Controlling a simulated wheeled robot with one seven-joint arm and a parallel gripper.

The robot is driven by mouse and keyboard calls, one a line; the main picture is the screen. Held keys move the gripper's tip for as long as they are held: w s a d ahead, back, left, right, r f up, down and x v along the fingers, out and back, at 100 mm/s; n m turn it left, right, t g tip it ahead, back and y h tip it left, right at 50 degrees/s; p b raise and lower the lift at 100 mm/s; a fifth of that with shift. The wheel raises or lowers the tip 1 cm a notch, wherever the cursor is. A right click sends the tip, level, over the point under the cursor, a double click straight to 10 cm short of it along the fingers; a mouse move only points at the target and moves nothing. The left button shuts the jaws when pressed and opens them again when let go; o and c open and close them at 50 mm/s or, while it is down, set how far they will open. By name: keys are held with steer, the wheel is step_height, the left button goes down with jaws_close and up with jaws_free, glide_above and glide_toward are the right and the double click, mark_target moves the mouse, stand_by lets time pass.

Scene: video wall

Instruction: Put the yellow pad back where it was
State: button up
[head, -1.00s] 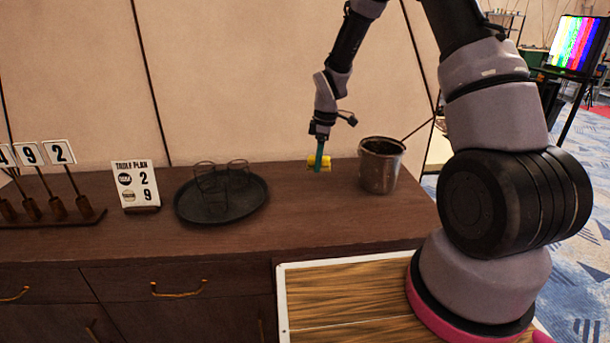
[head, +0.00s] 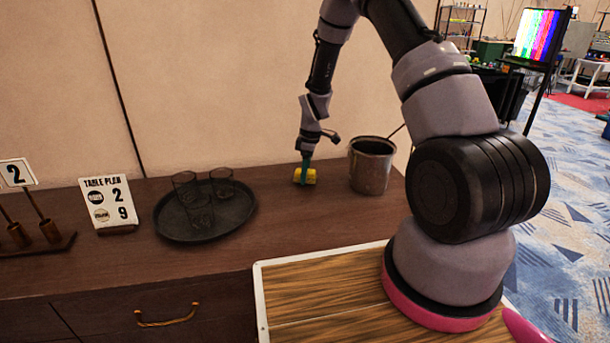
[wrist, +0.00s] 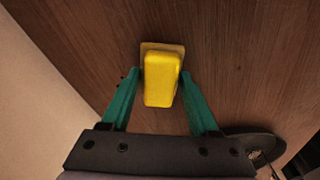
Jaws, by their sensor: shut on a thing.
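The yellow pad (head: 310,176) is a small block near the back of the brown counter, left of the metal bucket. My gripper (head: 304,181) points down at it, with its green fingers at the pad. In the wrist view the yellow pad (wrist: 161,80) lies between the two green fingers of my gripper (wrist: 160,72), which are shut on it. A thin tan layer shows behind the yellow block at its top and right edges; I cannot tell if it belongs to the pad. The pad is at or just above the counter; any gap is hidden.
The metal bucket (head: 371,166) stands close right of the pad. A dark round tray (head: 225,222) with several glasses stands to the left, and a table plan sign (head: 108,204) beyond it. The wall (head: 230,80) is close behind. Bare counter lies in front of the pad.

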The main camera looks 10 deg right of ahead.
steer(key=shift+f, duration=0.35)
steer(key=shift+f, duration=0.2)
steer(key=o, duration=1.3)
steer(key=shift+r, duration=0.15)
